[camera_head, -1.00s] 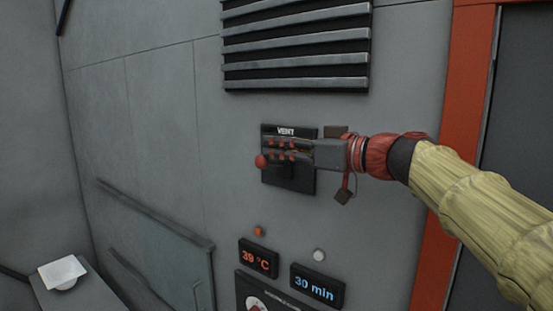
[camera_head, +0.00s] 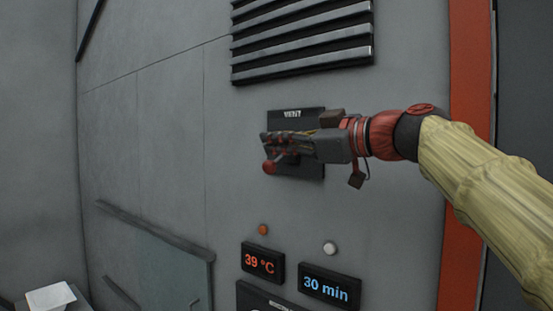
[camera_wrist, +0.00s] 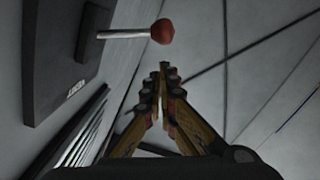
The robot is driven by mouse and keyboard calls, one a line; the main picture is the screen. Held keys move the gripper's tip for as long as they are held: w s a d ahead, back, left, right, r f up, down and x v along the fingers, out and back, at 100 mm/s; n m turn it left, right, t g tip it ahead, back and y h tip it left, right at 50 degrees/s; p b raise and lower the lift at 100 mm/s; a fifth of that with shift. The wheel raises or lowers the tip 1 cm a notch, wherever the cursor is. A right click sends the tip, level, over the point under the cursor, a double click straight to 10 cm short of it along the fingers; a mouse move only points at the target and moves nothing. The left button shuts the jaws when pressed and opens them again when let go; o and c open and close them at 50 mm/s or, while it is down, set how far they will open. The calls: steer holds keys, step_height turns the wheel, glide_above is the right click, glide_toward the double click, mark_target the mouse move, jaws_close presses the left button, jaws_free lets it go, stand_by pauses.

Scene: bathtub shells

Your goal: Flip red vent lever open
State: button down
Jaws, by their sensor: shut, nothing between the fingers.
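The vent lever has a red knob (camera_head: 269,168), which shows just below and left of my gripper's tips in the head view. In the wrist view the red knob (camera_wrist: 162,31) sits at the end of a pale rod that sticks out from the dark vent plate (camera_wrist: 60,50). My gripper (camera_head: 268,146) reaches in from the right across the plate (camera_head: 312,172), hiding its middle. Its fingers (camera_wrist: 164,70) are closed together and hold nothing. In the wrist view the tips point toward the knob with a small gap in the picture; contact cannot be told.
A slatted grille (camera_head: 300,38) is above the plate. Below are an orange button (camera_head: 263,229), a white button (camera_head: 330,248), a 39 °C display (camera_head: 262,262) and a 30 min display (camera_head: 329,289). A red door frame (camera_head: 467,200) stands to the right. The wall left of the plate is clear.

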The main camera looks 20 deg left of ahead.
steer(key=shift+f+n+b, duration=1.1)
steer(key=shift+b, duration=1.15)
steer(key=s+d+r, duration=0.3)
steer(key=s+d, duration=0.3)
steer(key=d, duration=0.3)
steer(key=shift+s+r, duration=0.3)
steer(key=shift+s, duration=0.05)
